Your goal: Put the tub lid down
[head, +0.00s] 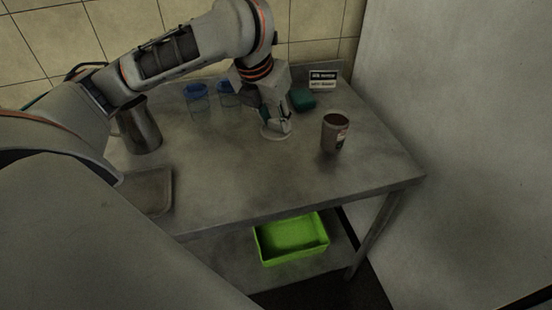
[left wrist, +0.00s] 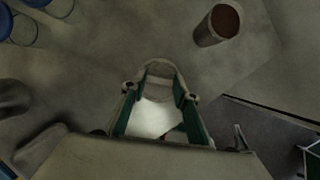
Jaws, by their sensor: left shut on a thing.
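My left gripper (head: 277,122) is over the steel table, to the left of the tub, and is shut on the tub lid (head: 273,134). The lid is a pale, flat round piece at the fingertips, low over the table top; I cannot tell if it touches the table. The tub (head: 334,135) is a grey cup-like container with a label and reddish-brown contents, standing open. It also shows in the left wrist view (left wrist: 217,26). My right gripper is not in view.
On the steel table (head: 225,190) stand a metal jug (head: 141,128), blue-lidded clear containers (head: 197,98), a green block (head: 303,99), a small sign (head: 322,81) and a shallow tray (head: 149,190). A bright green bin (head: 291,238) sits on the shelf below. The table's front middle is clear.

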